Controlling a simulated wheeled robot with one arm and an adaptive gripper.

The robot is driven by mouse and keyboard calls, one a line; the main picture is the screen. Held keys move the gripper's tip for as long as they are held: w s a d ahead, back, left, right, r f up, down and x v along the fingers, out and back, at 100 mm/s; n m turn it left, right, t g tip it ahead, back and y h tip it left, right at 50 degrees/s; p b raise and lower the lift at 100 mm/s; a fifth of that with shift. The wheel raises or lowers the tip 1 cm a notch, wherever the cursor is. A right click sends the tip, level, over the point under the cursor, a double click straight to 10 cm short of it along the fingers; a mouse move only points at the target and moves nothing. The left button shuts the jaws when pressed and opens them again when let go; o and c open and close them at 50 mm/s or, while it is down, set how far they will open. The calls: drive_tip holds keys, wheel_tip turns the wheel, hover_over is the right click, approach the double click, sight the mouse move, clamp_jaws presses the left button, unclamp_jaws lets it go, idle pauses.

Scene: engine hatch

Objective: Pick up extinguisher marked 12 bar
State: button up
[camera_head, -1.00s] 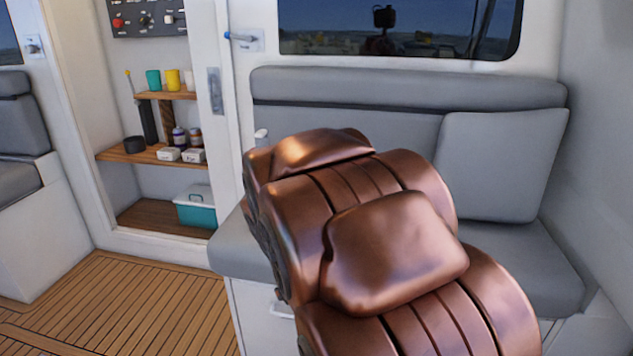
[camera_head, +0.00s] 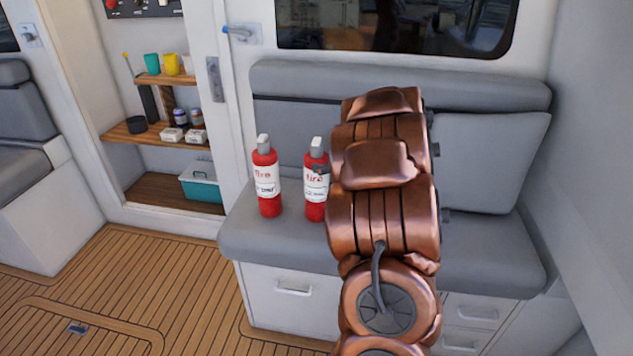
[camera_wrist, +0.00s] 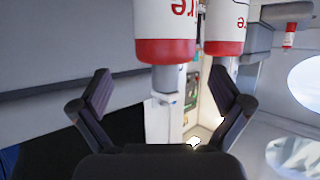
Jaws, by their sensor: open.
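Two red extinguishers with white "fire" labels and grey tops stand upright on the grey bench seat: a left one (camera_head: 266,185) and a right one (camera_head: 315,204). The bar figures are too small to read surely. My arm covers the right one's right edge. In the wrist view, which is upside down, the nearer extinguisher (camera_wrist: 165,50) has its grey top in the space between my fingers, ahead of them. The farther one (camera_wrist: 225,47) is to its right. My gripper (camera_wrist: 160,92) is open and empty. In the head view my arm mostly hides it.
The backrest (camera_head: 300,77) runs behind the extinguishers, and a grey cushion (camera_head: 490,160) leans at right. Shelves with cups and a teal box (camera_head: 202,183) are at left. The wooden floor (camera_head: 180,290) is clear. A small red-and-white object (camera_wrist: 289,35) shows far off.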

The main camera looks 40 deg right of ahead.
sight(324, 163)
drive_tip(key=shift+s+r, duration=0.1)
drive_tip(key=shift+r, duration=0.15)
drive_tip(key=shift+w+f, duration=0.25)
drive_tip(key=shift+w, duration=0.15)
drive_tip(key=shift+x, duration=0.95)
drive_tip(key=w+f, duration=0.2)
drive_tip(key=w, duration=0.1)
drive_tip(key=shift+p, duration=0.3)
drive_tip(key=shift+x, duration=0.75)
drive_tip(key=shift+r, duration=0.15)
drive_tip(key=shift+c, duration=0.3)
drive_tip(key=c, duration=1.6)
